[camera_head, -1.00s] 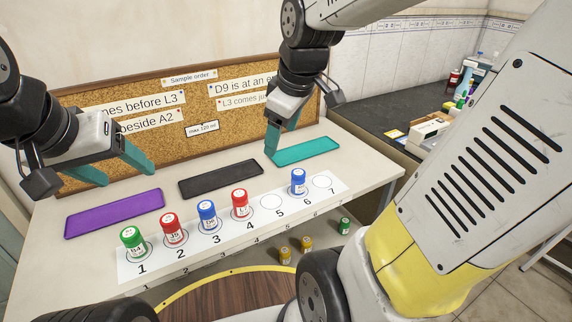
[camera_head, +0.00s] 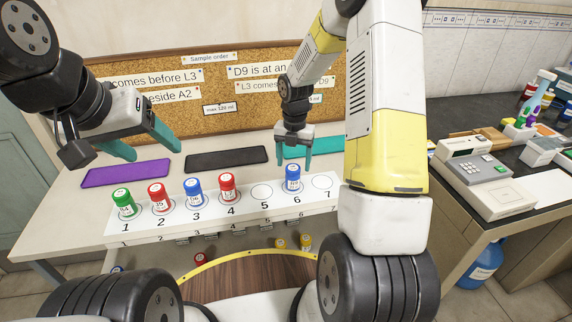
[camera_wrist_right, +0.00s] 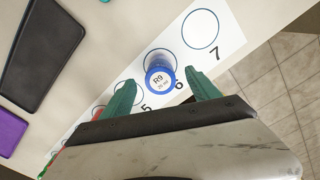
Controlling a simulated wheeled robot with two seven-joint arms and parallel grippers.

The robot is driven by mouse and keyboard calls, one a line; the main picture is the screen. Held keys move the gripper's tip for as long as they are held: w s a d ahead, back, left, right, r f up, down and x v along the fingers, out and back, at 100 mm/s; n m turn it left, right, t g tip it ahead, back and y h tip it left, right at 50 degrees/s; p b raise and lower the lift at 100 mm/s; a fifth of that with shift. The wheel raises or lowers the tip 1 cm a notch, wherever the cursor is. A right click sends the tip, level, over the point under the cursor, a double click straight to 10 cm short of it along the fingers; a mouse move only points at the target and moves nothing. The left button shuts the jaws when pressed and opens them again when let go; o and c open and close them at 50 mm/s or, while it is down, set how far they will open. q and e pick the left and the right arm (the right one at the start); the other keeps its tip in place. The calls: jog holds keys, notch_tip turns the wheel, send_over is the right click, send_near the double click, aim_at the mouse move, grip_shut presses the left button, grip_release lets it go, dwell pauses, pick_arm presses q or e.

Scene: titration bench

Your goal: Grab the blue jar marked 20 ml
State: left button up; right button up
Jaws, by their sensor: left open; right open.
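A blue jar (camera_head: 292,179) stands upright on spot 6 of the white numbered strip (camera_head: 263,210). In the right wrist view the blue jar (camera_wrist_right: 160,77) has a white lid label that appears to read R9, 20 ml. My right gripper (camera_head: 293,157) is open above and just behind this jar. In its wrist view the two green fingers (camera_wrist_right: 160,86) appear on either side of the jar, apart from it. Another blue jar (camera_head: 194,190) stands on spot 3; its volume is too small to read. My left gripper (camera_head: 148,148) is open and empty above the purple tray.
A green jar (camera_head: 123,203) stands on spot 1, red jars on spots 2 (camera_head: 159,198) and 4 (camera_head: 228,187). Spots 5 and 7 are empty. Purple (camera_head: 126,172), black (camera_head: 226,159) and teal (camera_head: 330,150) trays lie behind. A corkboard (camera_head: 200,118) stands at the back.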

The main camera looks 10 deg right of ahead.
aim_at(293, 175)
notch_tip(293, 175, down, 6)
jog(key=shift+s+a+r, duration=0.1)
jog(key=shift+s, duration=0.05)
jog(key=c, duration=1.4)
jog(key=shift+r, duration=0.15)
